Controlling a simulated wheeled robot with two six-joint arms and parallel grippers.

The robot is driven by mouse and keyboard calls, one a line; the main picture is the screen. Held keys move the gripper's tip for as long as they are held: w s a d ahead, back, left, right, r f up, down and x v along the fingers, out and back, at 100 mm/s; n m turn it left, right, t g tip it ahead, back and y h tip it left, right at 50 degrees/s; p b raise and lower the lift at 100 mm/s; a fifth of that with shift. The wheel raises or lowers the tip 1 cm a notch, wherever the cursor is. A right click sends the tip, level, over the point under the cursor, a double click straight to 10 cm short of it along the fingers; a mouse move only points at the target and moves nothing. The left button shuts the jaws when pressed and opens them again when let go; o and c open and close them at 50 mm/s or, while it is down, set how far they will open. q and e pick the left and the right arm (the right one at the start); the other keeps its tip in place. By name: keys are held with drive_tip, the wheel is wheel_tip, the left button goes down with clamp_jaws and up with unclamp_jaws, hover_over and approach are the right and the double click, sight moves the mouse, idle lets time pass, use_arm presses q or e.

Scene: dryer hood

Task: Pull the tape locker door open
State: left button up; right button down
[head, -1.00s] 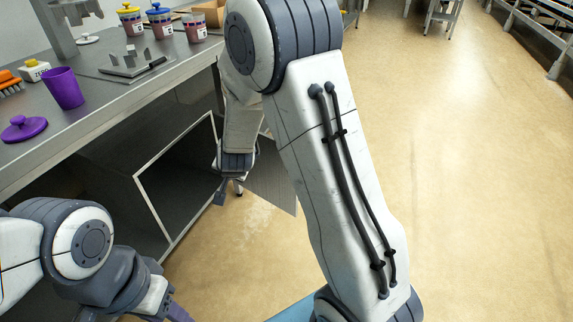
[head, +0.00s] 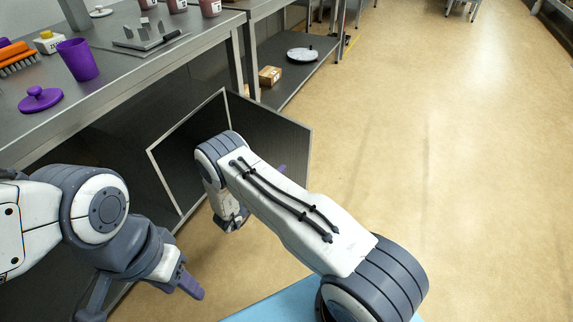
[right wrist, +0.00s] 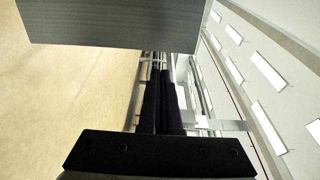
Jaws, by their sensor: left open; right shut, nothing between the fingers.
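The tape locker is a dark compartment under the bench with a pale frame (head: 165,176) around its opening. Its door (head: 262,118), a dark grey panel with a light edge, stands swung well out from the far side of the opening. My right arm reaches in front of the door and hides its lower part. My right gripper (right wrist: 164,100) is shut and empty; in the right wrist view a grey panel (right wrist: 115,22), seemingly the door, lies above its fingertips. My left gripper (head: 148,292) is open at the lower left, apart from the locker.
The metal bench (head: 130,75) above holds a purple cup (head: 78,60), a purple lid (head: 40,98), an orange brush (head: 18,60) and several jars. A low shelf (head: 292,75) with a cardboard box (head: 270,76) stands beyond. The floor (head: 430,180) at right is clear.

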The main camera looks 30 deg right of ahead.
sight(307, 147)
use_arm(q)
drive_tip(key=shift+f+b, duration=0.7)
drive_tip(key=shift+f, duration=0.05)
use_arm(e)
drive_tip(key=x, duration=1.2)
drive_tip(key=shift+w+d, duration=0.1)
drive_tip(key=shift+d, duration=0.15)
